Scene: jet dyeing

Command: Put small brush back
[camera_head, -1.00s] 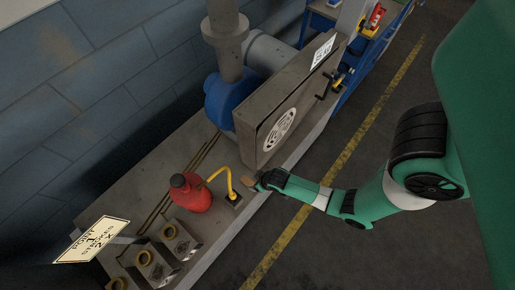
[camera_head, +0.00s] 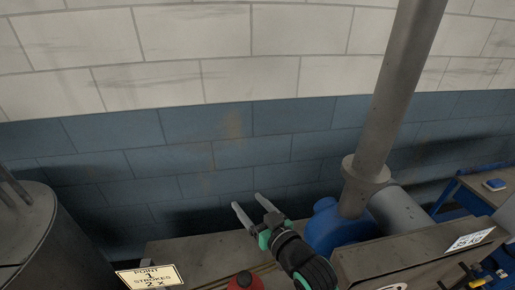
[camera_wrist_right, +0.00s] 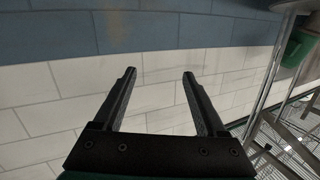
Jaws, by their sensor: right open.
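My right gripper (camera_head: 249,203) is raised above the bench in the head view, its two pale fingers apart and pointing up and left toward the wall. The right wrist view shows the same gripper (camera_wrist_right: 159,74) open, with nothing between its dark fingers. I cannot make out a small brush in either current view. The front of the bench is cut off by the lower edge of the head view. My left gripper is not in view.
The bench (camera_head: 190,258) holds a red container (camera_head: 243,283), a sign (camera_head: 150,276) and a blue pump housing (camera_head: 328,230) beside a vertical pipe (camera_head: 392,100). A grey drum (camera_head: 45,245) stands at left. A green container (camera_wrist_right: 299,46) hangs at the wrist view's right.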

